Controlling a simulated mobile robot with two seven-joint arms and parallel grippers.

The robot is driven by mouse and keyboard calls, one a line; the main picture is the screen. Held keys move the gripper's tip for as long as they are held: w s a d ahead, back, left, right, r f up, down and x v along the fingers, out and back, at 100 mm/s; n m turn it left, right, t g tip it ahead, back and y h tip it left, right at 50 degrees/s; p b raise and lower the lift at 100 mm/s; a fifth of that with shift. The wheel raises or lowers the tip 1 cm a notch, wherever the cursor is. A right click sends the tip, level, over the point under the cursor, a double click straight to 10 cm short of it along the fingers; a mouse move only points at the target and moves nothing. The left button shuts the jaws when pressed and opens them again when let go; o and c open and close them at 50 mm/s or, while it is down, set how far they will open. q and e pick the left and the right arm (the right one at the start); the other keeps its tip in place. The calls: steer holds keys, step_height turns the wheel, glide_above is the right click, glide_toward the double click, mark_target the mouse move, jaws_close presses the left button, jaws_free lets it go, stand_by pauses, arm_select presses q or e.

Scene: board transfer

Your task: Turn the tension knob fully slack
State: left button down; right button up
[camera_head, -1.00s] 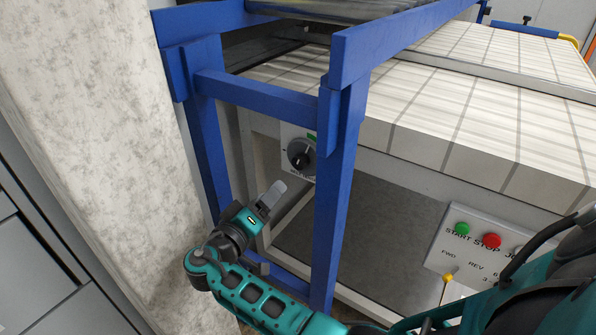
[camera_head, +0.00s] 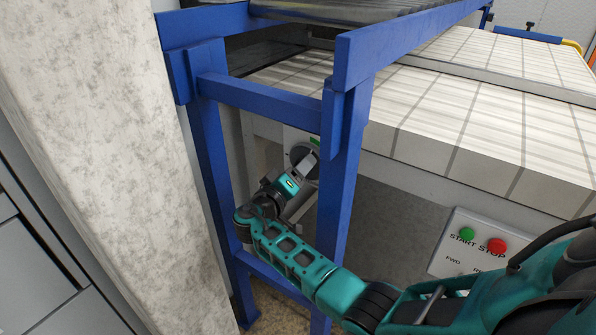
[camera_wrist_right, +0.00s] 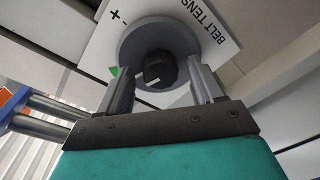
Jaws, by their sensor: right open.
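The tension knob is a black knob (camera_wrist_right: 160,68) on a grey round dial, on a white plate (camera_wrist_right: 212,22) marked "BELT TENS" with plus and minus signs. In the head view the dial (camera_head: 299,152) is mostly hidden behind my right gripper (camera_head: 306,163). In the right wrist view my right gripper (camera_wrist_right: 162,88) is open, its fingers on either side of the black knob. I cannot tell whether they touch it. A white mark shows on the knob's lower edge. My left gripper is not in view.
A blue frame (camera_head: 345,190) stands around my right arm, with a post close to the dial. A pale wall (camera_head: 95,120) is at the left. A control panel (camera_head: 462,240) with green and red buttons is at the lower right.

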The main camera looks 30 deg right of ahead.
steer(key=c, duration=1.1)
steer(key=shift+o, duration=0.2)
steer(key=shift+w+a+n+g+p, duration=0.1)
steer(key=shift+n+g+p, duration=0.75)
steer(key=shift+n, duration=2.85)
steer(key=shift+s+d+n+p, duration=0.1)
steer(key=shift+n+p, duration=1.55)
steer(key=shift+n, duration=2.05)
steer(key=shift+w+a+n+g+p, duration=0.1)
steer(key=shift+n+g+p, duration=0.75)
steer(key=shift+n, duration=2.85)
steer(key=shift+t+p, duration=0.4)
